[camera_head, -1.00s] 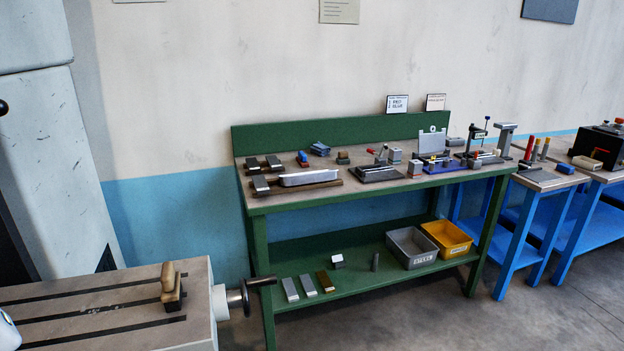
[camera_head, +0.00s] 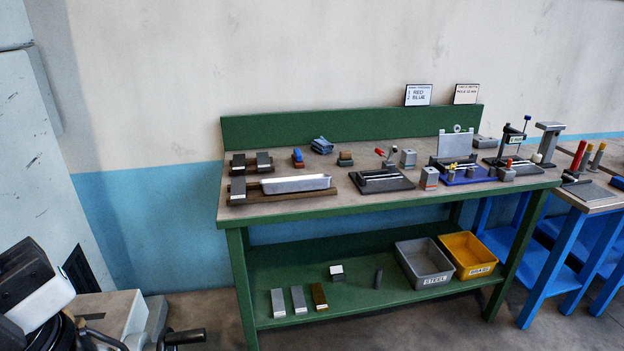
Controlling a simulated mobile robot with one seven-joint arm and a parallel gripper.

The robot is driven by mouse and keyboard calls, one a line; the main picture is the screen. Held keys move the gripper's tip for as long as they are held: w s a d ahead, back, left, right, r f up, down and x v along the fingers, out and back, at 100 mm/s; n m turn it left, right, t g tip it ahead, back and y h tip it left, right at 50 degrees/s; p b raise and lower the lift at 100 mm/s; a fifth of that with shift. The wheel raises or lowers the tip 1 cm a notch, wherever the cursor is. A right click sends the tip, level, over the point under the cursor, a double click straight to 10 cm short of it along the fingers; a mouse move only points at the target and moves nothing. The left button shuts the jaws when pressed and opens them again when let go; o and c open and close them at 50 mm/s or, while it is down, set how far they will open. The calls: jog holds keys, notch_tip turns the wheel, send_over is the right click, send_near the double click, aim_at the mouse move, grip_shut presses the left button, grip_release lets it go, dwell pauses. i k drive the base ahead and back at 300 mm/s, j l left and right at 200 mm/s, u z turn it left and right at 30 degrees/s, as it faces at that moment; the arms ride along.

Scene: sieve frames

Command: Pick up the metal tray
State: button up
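The metal tray (camera_head: 296,184) is a long, shallow, silver tray on the left part of the green workbench top. It lies beside or on a brown wooden strip (camera_head: 250,196), near the bench's front edge. A black and white part at the lower left edge looks like my own arm, well apart from the tray. No gripper fingers can be made out, and nothing touches the tray.
The green workbench (camera_head: 390,207) carries dark blocks (camera_head: 238,164) behind the tray and a clamp fixture (camera_head: 382,180) to its right. The lower shelf holds a grey bin (camera_head: 424,262) and a yellow bin (camera_head: 467,255). Blue tables (camera_head: 560,245) stand at the right.

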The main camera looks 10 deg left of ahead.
aim_at(306, 182)
jog(key=i+l, duration=1.6)
jog(key=i+l+u, duration=0.6)
jog(key=i+j+u, duration=0.1)
jog(key=u, duration=0.25)
jog(key=i+u, duration=0.15)
jog(key=u, duration=0.2)
jog(key=i, duration=0.15)
